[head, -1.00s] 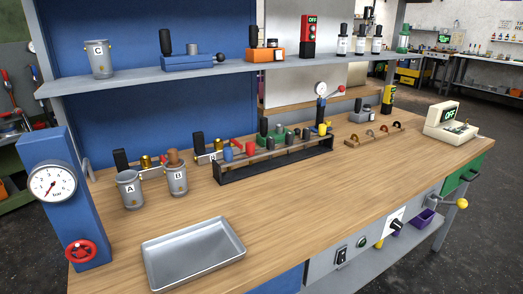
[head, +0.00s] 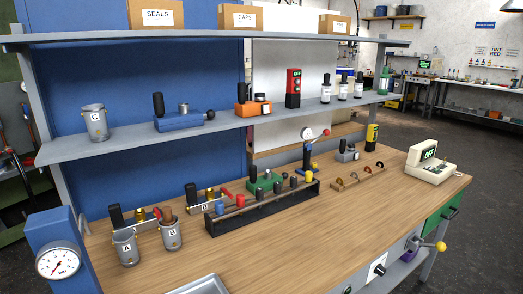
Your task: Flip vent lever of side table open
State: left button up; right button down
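No part labelled as a vent lever can be made out, and I cannot tell which table is the side table. A lever with a yellow ball knob (head: 441,246) sticks out from the front right of the wooden workbench (head: 330,230). A lever with a red knob (head: 326,132) sits on a blue upright press-like device (head: 307,155) at the back of the bench. Small red handles show on the valve blocks behind cups A (head: 125,247) and B (head: 170,234). Neither of my grippers is in view.
A grey shelf (head: 225,127) above the bench holds cup C (head: 95,122), a blue device and bottles. A black rack (head: 262,210) stands mid-bench. A gauge (head: 58,262) stands front left, an OFF display device (head: 430,163) at right. Dark floor lies open to the right.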

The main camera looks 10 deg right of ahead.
aim_at(440, 246)
jog(key=z, duration=1.65)
